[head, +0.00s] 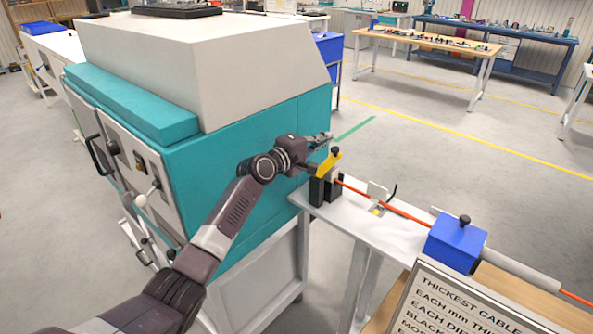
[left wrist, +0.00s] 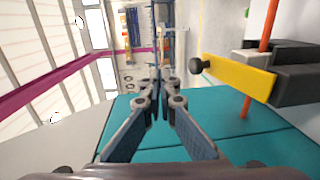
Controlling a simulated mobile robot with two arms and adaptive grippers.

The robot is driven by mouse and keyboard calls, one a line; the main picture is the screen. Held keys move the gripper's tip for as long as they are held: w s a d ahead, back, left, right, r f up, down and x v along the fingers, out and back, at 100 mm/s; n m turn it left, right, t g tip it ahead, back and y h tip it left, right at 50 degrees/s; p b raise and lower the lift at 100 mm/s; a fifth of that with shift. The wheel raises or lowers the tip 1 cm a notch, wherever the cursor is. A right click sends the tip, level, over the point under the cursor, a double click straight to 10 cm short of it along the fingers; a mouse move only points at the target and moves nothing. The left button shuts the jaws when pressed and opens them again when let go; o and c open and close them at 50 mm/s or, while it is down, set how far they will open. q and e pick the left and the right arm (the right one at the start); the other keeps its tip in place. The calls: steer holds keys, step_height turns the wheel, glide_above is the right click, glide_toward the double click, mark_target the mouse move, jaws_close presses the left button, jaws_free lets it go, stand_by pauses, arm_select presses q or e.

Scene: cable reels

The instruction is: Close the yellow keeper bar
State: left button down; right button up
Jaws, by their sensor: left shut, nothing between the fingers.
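The yellow keeper bar (head: 328,165), with a black knob (head: 335,150) at one end, sits at the black cable holder (head: 326,190) on the narrow grey table. In the left wrist view the bar (left wrist: 238,78) is at the right, with its knob (left wrist: 197,65) at its left end and black blocks (left wrist: 295,75) at its right end. I cannot tell how the bar seats on the blocks. The orange cable (head: 385,207) runs through the holder. My left gripper (head: 322,138) is shut and empty, just behind the bar and apart from it. My right gripper is out of view.
A teal and white machine (head: 255,160) stands close behind and left of my left arm. On the narrow table (head: 360,225) are a small bracket (head: 378,192) and a blue box (head: 456,243) on the cable. A sign (head: 475,300) stands in front.

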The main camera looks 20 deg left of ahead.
mark_target(336, 147)
arm_select(q)
steer(key=w, duration=0.1)
steer(key=w+d+f+g, duration=0.1)
steer(key=shift+w+g+y, duration=0.3)
steer(key=shift+w+d+f, duration=0.15)
steer(key=shift+w+f, duration=0.1)
steer(key=shift+w, duration=0.05)
steer(key=shift+w+d+f, duration=0.25)
steer(key=shift+w+f, duration=0.35)
steer(key=shift+w, duration=0.05)
steer(key=shift+w+f, duration=0.1)
steer(key=shift+w, duration=0.15)
steer(key=shift+w+d+f+g+y, duration=0.2)
steer(key=shift+w+f+g+y, duration=0.15)
steer(key=shift+f+g, duration=0.3)
steer(key=shift+w+d+f, duration=0.1)
steer(key=shift+w+f, duration=0.25)
steer(key=shift+f, duration=0.05)
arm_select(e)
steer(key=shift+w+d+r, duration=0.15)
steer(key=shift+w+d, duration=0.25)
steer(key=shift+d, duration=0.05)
